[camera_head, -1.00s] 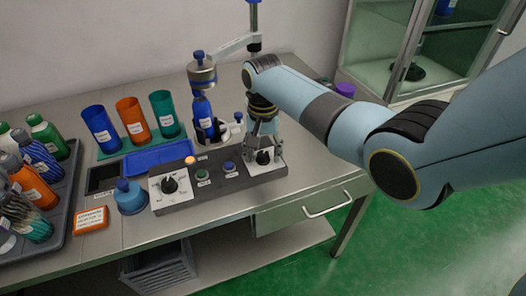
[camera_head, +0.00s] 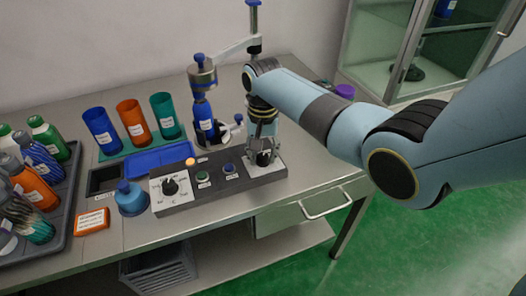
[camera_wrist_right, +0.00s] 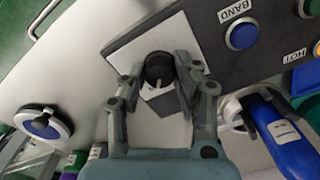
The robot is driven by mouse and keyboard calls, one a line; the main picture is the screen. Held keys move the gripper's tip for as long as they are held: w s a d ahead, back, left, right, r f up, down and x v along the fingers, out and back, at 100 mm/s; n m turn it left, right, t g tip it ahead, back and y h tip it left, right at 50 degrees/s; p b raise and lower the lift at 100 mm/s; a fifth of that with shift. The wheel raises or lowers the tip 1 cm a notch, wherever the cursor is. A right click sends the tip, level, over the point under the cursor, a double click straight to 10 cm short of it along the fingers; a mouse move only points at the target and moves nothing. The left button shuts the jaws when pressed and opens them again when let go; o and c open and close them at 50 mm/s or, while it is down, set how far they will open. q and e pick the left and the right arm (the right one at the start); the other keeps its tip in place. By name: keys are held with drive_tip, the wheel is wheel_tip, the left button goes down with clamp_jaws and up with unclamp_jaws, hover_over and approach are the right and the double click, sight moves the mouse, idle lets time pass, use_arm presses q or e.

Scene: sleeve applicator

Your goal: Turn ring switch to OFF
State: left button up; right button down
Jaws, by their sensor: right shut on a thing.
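The black rotary knob (camera_head: 264,158) sits on a white plate at the right end of the dark control box (camera_head: 216,185). It also shows in the right wrist view (camera_wrist_right: 158,67), between the fingers. I cannot read its plate markings, so I cannot tell its setting. My right gripper (camera_head: 263,147) points down over this knob, with its fingers shut on it from both sides. It shows from behind in the right wrist view (camera_wrist_right: 157,84). A second black knob (camera_head: 170,186) is on the left white plate of the box. My left gripper is not in view.
A blue button (camera_head: 229,168), a green button (camera_head: 203,177) and an orange lamp (camera_head: 190,161) lie between the knobs. A blue bottle (camera_head: 204,118) stands under the applicator head (camera_head: 202,75), close behind the box.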

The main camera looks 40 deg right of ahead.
drive_tip(key=n+p, duration=0.2)
drive_tip(key=n, duration=0.1)
drive_tip(key=shift+r, duration=0.15)
drive_tip(key=n+p, duration=0.2)
drive_tip(key=n, duration=0.2)
drive_tip(key=shift+n, duration=0.3)
drive_tip(key=n+p, duration=0.1)
drive_tip(key=n, duration=0.3)
drive_tip(key=shift+a, duration=0.1)
drive_tip(key=shift+n+p, duration=0.55)
drive_tip(key=shift+n, duration=2.25)
drive_tip(key=c, duration=1)
unclamp_jaws()
